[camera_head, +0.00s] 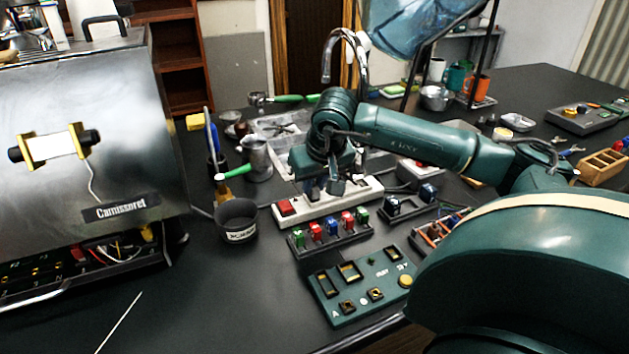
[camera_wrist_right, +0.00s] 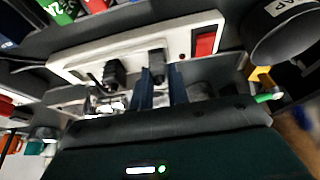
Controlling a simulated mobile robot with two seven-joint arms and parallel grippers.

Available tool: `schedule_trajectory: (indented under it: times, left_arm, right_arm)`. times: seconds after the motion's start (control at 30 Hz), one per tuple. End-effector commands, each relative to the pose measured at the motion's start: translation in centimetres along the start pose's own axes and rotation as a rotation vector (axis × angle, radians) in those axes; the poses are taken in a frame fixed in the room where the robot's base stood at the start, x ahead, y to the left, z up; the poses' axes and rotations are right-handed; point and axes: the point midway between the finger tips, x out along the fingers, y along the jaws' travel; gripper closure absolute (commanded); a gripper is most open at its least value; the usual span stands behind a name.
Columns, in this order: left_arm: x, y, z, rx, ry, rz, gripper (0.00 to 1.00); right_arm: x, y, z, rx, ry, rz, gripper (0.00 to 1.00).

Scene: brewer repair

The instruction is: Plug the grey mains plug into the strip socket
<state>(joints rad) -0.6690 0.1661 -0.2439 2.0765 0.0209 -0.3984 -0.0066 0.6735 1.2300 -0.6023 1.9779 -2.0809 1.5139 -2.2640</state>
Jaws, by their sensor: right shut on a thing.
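The white strip socket (camera_head: 369,190) lies on the black worktop, with a red switch (camera_head: 286,207) at its left end in the head view. My right gripper (camera_head: 335,186) points down over the middle of the strip. In the right wrist view its two fingers (camera_wrist_right: 161,82) are shut on the grey mains plug (camera_wrist_right: 157,64), which is at the strip's face. I cannot tell whether its pins are in a socket. Another dark plug (camera_wrist_right: 115,73) is at the strip beside it. My left gripper is not in view.
A rack of coloured fuse-like parts (camera_head: 331,231) and a green panel (camera_head: 361,284) lie in front of the strip. A dark cup (camera_head: 237,220) and a metal jug (camera_head: 257,160) stand to its left. The steel brewer (camera_head: 90,130) fills the far left. The front left worktop is mostly clear.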

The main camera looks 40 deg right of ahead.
Motion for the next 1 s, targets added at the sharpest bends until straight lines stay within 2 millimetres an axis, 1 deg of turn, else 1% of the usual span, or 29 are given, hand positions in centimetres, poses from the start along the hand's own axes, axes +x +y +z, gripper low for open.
schedule_trajectory:
  times: [0.8, 0.83, 1.0]
  left_arm:
    - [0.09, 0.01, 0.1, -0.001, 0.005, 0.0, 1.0]
    - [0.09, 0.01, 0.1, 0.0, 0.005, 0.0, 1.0]
    - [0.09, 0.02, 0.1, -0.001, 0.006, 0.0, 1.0]
  right_arm:
    - [0.01, 0.01, -0.07, 0.001, 0.003, 0.0, 1.0]
    - [0.01, 0.01, -0.07, 0.001, 0.003, 0.0, 0.83]
    - [0.02, 0.01, -0.06, 0.001, 0.003, 0.0, 0.69]
